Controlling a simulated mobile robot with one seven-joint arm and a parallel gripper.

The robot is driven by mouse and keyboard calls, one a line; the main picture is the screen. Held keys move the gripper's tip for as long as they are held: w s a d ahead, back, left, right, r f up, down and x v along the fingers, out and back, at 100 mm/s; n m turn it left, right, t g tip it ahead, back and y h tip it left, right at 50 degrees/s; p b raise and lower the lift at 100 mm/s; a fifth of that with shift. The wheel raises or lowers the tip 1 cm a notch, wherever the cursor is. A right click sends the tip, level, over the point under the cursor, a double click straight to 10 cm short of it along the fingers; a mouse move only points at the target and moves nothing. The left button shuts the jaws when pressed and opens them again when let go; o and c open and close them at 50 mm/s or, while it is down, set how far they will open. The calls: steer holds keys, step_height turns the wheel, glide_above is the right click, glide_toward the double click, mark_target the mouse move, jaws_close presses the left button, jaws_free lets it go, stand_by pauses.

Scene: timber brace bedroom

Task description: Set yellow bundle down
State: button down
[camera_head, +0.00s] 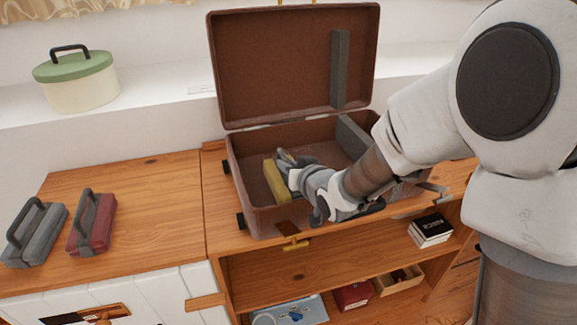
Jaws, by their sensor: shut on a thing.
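The yellow bundle (276,181) is inside the open brown case (262,222), near its left wall. My gripper (287,168) reaches into the case from the right and is shut on the bundle. The gripper hides part of the bundle's right side. I cannot tell whether the bundle touches the case floor.
The case lid (285,65) stands open at the back. A grey bundle (38,235) and a red bundle (92,222) with dark handles lie on the wooden top (150,190) to the left. A green-lidded pot (77,80) stands on the white ledge.

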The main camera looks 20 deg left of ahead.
steer(key=shift+f, duration=0.15)
steer(key=c, duration=0.8)
jaws_free()
steer(key=shift+c, duration=0.2)
